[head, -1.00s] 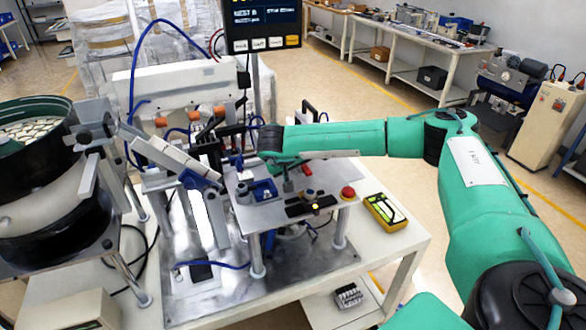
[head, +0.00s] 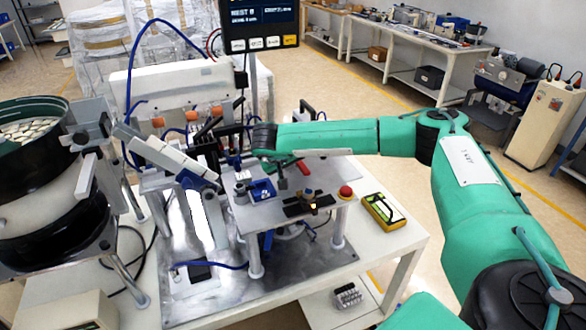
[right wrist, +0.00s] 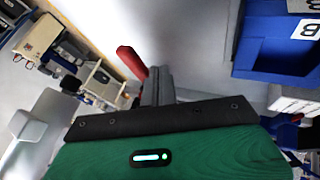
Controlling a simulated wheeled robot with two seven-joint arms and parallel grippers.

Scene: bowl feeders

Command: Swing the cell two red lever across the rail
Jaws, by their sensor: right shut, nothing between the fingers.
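A red lever (head: 302,166) shows beside my right gripper in the head view, partly hidden by my arm. In the right wrist view the red lever (right wrist: 131,62) stands just left of the fingers, tilted, with its grip end up. My right gripper (head: 283,184) points down over the metal plate of the machine; its dark fingers (right wrist: 156,78) are together with nothing between them. Whether they touch the lever I cannot tell. The rail is not clearly made out, and no cell number is readable near the lever. My left gripper is out of view.
A blue holder (head: 262,190) sits on the plate (head: 240,217), left of the gripper. A bowl feeder (head: 40,150) stands left.

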